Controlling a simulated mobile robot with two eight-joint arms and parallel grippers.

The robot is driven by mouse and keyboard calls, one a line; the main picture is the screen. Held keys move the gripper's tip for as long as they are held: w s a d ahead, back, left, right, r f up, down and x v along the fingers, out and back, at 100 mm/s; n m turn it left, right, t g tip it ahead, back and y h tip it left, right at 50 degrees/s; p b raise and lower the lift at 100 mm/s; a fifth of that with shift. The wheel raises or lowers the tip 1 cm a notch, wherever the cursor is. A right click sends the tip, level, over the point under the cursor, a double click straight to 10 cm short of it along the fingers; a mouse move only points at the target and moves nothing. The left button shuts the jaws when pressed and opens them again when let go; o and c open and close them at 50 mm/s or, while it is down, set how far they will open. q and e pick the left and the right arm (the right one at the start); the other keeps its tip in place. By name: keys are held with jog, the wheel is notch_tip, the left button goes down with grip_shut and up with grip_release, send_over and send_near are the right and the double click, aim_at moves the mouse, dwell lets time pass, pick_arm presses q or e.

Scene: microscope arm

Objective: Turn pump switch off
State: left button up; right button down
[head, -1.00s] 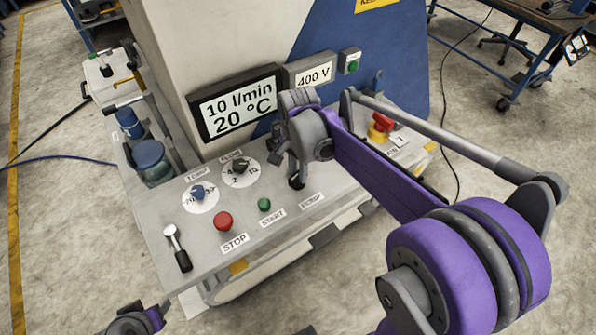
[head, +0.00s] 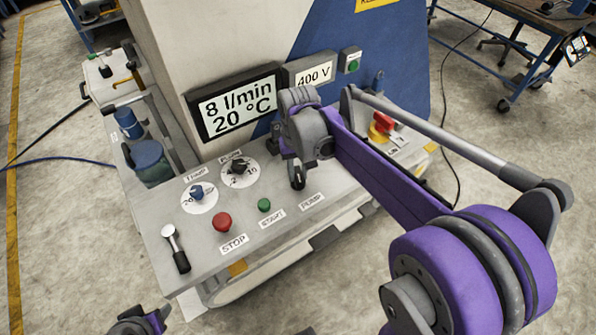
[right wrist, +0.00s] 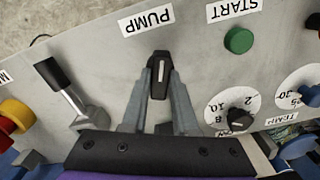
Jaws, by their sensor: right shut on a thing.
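The pump switch (right wrist: 159,76) is a black rotary knob with a pale stripe, below the PUMP label in the right wrist view. Its stripe points roughly along the picture's vertical. My right gripper (right wrist: 160,88) has its two grey fingers on either side of the knob, shut on it. In the head view my right gripper (head: 297,180) reaches down to the panel (head: 150,215) and largely hides the switch. The PUMP label (head: 312,201) shows beside it. Only a piece of my left arm shows at the bottom left; its jaws are not visible.
The red STOP button (head: 222,221), green START button (head: 264,205), TEMP knob (head: 198,191) and FLOW knob (head: 237,167) are on the panel. A lever (head: 175,248) stands at its left end. A red-and-yellow switch (head: 382,126) is at the right. The display (head: 236,102) reads 8 l/min, 20 °C.

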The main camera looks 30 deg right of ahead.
aim_at(298, 174)
jog(key=shift+n, duration=2.1)
jog(key=c, duration=0.7)
grip_release()
jog(key=shift+r, duration=0.1)
notch_tip(298, 174, up, 11)
jog(key=shift+f, duration=0.15)
